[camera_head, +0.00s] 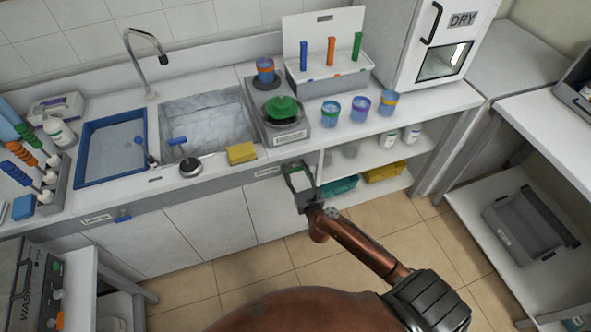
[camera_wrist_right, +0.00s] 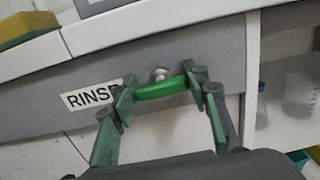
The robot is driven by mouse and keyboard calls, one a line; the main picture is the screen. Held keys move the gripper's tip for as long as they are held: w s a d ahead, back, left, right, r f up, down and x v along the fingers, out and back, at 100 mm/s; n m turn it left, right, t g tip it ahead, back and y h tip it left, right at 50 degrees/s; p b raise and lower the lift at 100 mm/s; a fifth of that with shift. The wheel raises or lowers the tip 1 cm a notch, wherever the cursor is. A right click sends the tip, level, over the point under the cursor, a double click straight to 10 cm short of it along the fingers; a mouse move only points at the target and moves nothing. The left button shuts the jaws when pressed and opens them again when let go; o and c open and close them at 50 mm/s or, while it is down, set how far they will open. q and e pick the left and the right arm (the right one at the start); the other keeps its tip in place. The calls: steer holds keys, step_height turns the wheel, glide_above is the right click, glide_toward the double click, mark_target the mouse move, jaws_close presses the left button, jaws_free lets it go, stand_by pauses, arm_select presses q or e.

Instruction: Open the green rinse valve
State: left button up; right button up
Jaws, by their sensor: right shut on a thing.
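The green rinse valve (camera_wrist_right: 161,88) is a short green lever on a metal stem, set in the grey front panel beside a "RINSE" label (camera_wrist_right: 91,95). My right gripper (camera_wrist_right: 158,93) has its fingers on both sides of the lever and is shut on it. In the head view my right gripper (camera_head: 297,172) is at the counter's front panel and hides the valve. The lever lies about level, slightly tilted, in the wrist view. My left gripper is not in either view.
A blue valve (camera_head: 123,216) sits on the panel at the left. A yellow sponge (camera_head: 241,153) lies on the counter edge above. Open shelves with a yellow bin (camera_head: 384,172) are right of my gripper. A green-lidded pot (camera_head: 282,109) and several cups stand on the counter.

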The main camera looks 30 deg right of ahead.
steer(key=shift+r+n+p, duration=0.15)
steer(key=shift+n+p, duration=0.15)
steer(key=shift+p, duration=0.15)
steer(key=n+p, duration=0.5)
steer(key=p, duration=0.2)
steer(key=shift+a, duration=0.15)
steer(key=n+p, duration=0.2)
steer(key=n, duration=0.1)
steer(key=n+p, duration=0.1)
steer(key=n, duration=0.1)
steer(key=n+p, duration=0.1)
steer(key=n, duration=0.1)
steer(key=shift+f+n+p, duration=0.2)
steer(key=shift+n+p, duration=0.1)
steer(key=shift+p, duration=0.05)
arm_select(q)
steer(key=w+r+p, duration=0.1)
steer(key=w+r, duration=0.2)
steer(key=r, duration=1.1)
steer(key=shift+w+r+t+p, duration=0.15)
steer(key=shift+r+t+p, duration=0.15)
steer(key=shift+p, duration=0.1)
arm_select(e)
steer(key=shift+a+f+n, duration=0.1)
steer(key=shift+f+n, duration=0.1)
steer(key=shift+n, duration=2.1)
steer(key=o, duration=1.2)
